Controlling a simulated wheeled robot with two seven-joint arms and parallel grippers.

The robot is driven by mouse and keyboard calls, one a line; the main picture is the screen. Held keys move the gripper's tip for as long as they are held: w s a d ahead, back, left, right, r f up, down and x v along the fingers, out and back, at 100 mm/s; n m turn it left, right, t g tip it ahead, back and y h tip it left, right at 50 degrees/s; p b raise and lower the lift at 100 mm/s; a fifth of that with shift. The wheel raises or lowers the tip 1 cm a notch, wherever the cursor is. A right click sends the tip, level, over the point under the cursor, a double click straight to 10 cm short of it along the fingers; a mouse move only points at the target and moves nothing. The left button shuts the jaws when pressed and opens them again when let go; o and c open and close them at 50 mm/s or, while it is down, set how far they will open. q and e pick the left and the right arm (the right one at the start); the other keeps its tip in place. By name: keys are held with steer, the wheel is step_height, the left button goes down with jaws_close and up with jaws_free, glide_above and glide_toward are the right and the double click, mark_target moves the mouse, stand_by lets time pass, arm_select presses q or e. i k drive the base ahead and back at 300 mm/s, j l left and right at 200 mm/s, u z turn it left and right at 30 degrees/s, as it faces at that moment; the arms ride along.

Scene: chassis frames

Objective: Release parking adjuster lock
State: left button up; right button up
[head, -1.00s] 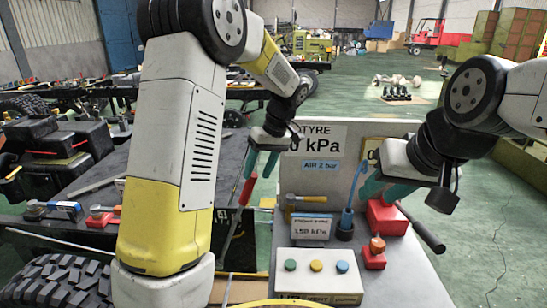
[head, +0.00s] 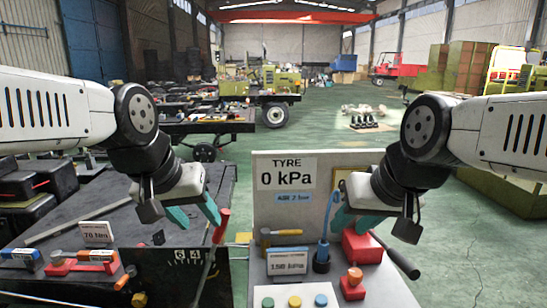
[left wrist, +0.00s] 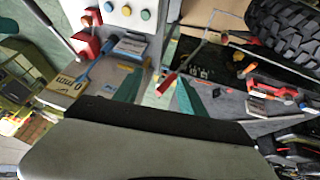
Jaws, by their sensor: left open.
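No part in view is legibly marked as the parking adjuster lock, so I cannot tell which one it is. A lever with a red handle (head: 221,226) stands tilted at the right edge of the dark bench. My left gripper (head: 194,214) is open, its teal fingers just left of the red handle. In the left wrist view the red handle (left wrist: 166,84) shows between the spread teal fingers of that gripper (left wrist: 160,92), with no visible grip on it. My right gripper (head: 358,220) appears open and empty, above the grey bench beside a blue hose (head: 323,240).
A red block with an orange knob (head: 354,280), a red box (head: 360,246) and a panel of coloured buttons (head: 294,301) are on the grey bench. A board reading TYRE 0 kPa (head: 287,174) stands behind. A red tool (head: 84,264) lies on the dark bench.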

mark_target(131, 271)
steer(key=u, duration=1.4)
steer(key=i+j+z, duration=0.1)
steer(key=i+j, duration=0.75)
steer(key=j, duration=0.3)
steer(key=i+l+z, duration=0.05)
